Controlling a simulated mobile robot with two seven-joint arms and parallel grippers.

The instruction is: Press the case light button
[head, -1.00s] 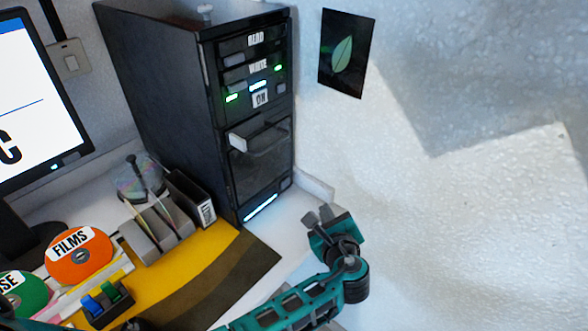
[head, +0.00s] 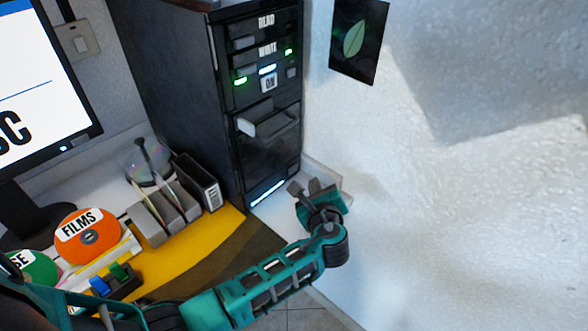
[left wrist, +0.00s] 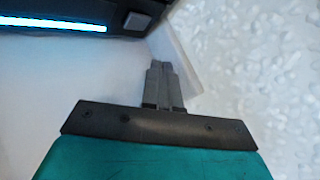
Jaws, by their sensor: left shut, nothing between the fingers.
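The black computer case (head: 170,90) stands against the wall. A lit white-blue strip (head: 268,193) runs along its lower front. A small square grey button (left wrist: 137,20) sits at the right end of that strip (left wrist: 55,22) in the left wrist view. In the head view the button (head: 291,172) is small at the case's lower right corner. My left gripper (head: 295,188) is just in front of that corner. In the left wrist view its grey fingers (left wrist: 160,66) are together and empty, below and slightly right of the button, apart from it. My right gripper is not in view.
The wall (head: 450,200) is close on the right of my left gripper. A disc rack (head: 165,212), a black holder (head: 197,183), an orange disc (head: 87,235) and blue and green switches (head: 110,280) stand left on the desk. A drawer handle (head: 268,122) juts from the case.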

